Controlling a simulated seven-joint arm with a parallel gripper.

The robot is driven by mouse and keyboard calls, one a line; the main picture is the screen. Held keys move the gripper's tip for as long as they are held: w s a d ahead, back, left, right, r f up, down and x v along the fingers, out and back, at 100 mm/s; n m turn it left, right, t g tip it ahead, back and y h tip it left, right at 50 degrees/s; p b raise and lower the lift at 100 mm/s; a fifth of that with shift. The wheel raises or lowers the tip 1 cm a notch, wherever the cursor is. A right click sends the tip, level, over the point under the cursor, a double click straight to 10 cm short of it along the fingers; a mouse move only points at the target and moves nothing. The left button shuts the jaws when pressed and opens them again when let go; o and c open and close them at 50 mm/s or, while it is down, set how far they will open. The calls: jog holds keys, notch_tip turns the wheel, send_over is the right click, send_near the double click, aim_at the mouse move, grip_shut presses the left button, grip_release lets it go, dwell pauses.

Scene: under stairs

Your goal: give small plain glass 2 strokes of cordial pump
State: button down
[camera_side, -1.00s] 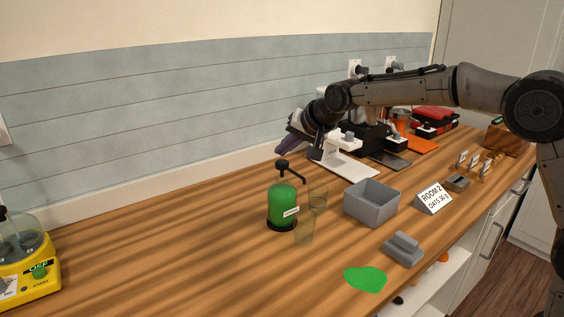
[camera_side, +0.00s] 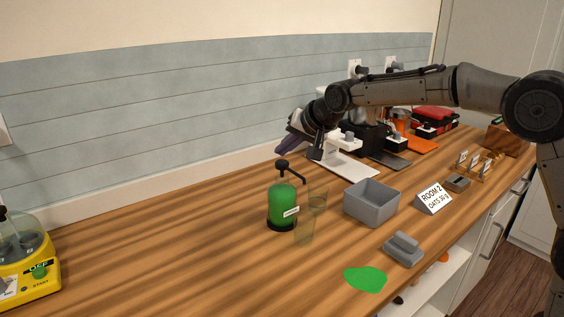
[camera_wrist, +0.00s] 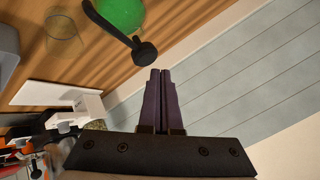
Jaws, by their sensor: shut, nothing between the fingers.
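The cordial pump (camera_side: 283,205) is a green bottle with a black base, a white label, and a black pump head and spout. It stands upright on the wooden counter. Its black head (camera_wrist: 144,53) shows in the wrist view, just beyond my fingertips. Two clear glasses stand beside it: one (camera_side: 318,196) to its right near the spout, one (camera_side: 305,229) in front. I cannot tell which is the small plain one. One glass (camera_wrist: 64,36) shows in the wrist view. My gripper (camera_side: 281,147) is shut and empty, above and behind the pump head; its purple fingers (camera_wrist: 160,73) are together.
A grey bin (camera_side: 371,214), a "ROOM 2" card (camera_side: 433,198) and a grey block-shaped object (camera_side: 403,250) stand to the right. A flat green patch (camera_side: 365,279) lies in front. A yellow machine (camera_side: 25,270) is at far left. The left-middle counter is clear.

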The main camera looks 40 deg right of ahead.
aim_at(281, 162)
jog(key=shift+f, duration=0.1)
jog(key=shift+f, duration=0.35)
jog(key=shift+s+f, duration=0.1)
jog(key=shift+f, duration=1.05)
dwell(1.3)
jog(key=shift+r, duration=1.45)
jog(key=shift+r, duration=0.1)
jog(key=shift+r, duration=2.45)
jog(key=shift+r, duration=0.1)
